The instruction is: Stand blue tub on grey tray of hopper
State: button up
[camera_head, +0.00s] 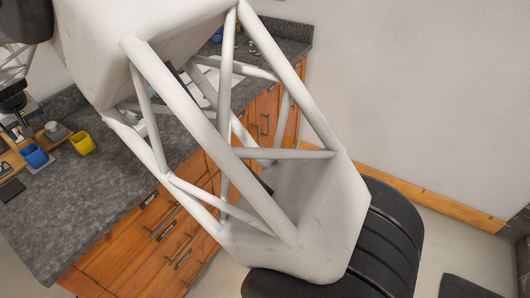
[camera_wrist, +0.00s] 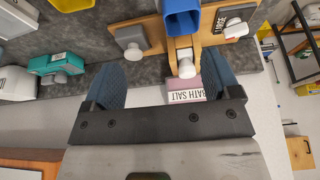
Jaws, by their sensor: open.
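The blue tub (camera_wrist: 182,22) is at the top of the wrist view, beyond the gap between my fingers. It also shows at the left of the head view (camera_head: 35,156). My gripper (camera_wrist: 163,78) is open and empty, its two blue-grey fingers wide apart. A grey square pad with a pale knob (camera_wrist: 129,40) sits left of the tub on a wooden board. In the head view a grey pad (camera_head: 55,131) is between the blue and yellow tubs. I cannot tell which grey piece is the hopper's tray, or what is directly under the blue tub.
A yellow tub (camera_head: 82,143) stands right of the blue one on the dark counter (camera_head: 95,200). A teal piece (camera_wrist: 55,65) is at the left. The counter's front part is clear.

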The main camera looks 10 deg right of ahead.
jog(key=d+r+m, duration=0.1)
jog(key=d+r, duration=0.3)
jog(key=d, duration=0.7)
jog(key=d+r+m, duration=0.1)
jog(key=d+r, duration=0.3)
jog(key=d, duration=0.6)
jog(key=s+d+r+m+h, duration=0.15)
jog(key=s+d, duration=0.25)
jog(key=d, duration=0.6)
jog(key=s+d+r+m, duration=0.15)
jog(key=s+d, duration=0.25)
jog(key=d, duration=0.5)
jog(key=s+d+r+h, duration=0.15)
jog(key=s+d, duration=0.25)
jog(key=d, duration=0.6)
jog(key=s+d+f+m, duration=0.2)
jog(key=s+d, duration=0.8)
jog(key=s, duration=0.3)
jog(key=s+d+f+m, duration=0.1)
jog(key=s+d+f, duration=0.2)
jog(key=s+d, duration=0.7)
jog(key=s, duration=0.3)
jog(key=shift+f+m+g, duration=0.3)
jog(key=shift+f+m, duration=0.05)
jog(key=shift+m, duration=0.05)
jog(key=shift+w, duration=0.1)
jog(key=shift+c, duration=0.2)
